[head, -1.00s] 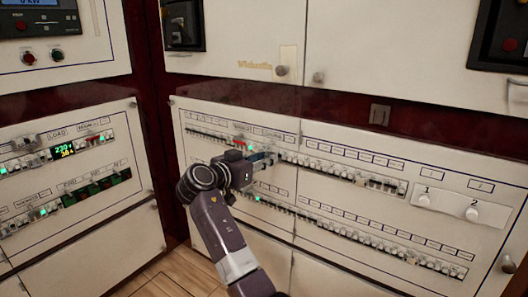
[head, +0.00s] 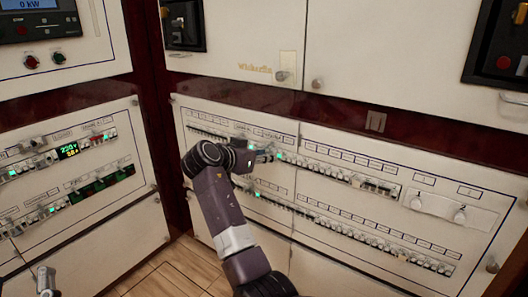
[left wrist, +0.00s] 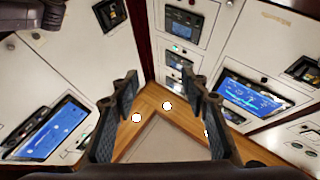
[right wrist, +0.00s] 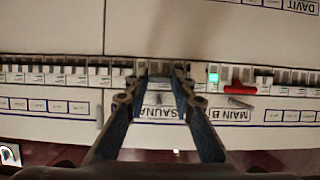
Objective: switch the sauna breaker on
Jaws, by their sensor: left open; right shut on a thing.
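The sauna breaker (right wrist: 160,70) sits in the upper breaker row, by the label SAUNA (right wrist: 165,112), which appears upside down in the right wrist view. My right gripper (right wrist: 158,78) has its two fingertips on either side of this breaker, shut on it. The fingers partly cover it, so its lever position is unclear. In the head view my right gripper (head: 264,155) is at the upper row of the right cabinet and hides the breaker. My left gripper (left wrist: 160,82) is open and empty, away from the panels, with floor and cabinets beyond it.
A red switch (right wrist: 240,89) and a green light (right wrist: 213,77) lie right of the fingers in the right wrist view, by MAIN B. A lower breaker row (head: 345,228) runs beneath. Two white knobs (head: 438,208) are at the right. Another breaker panel (head: 70,175) stands at the left.

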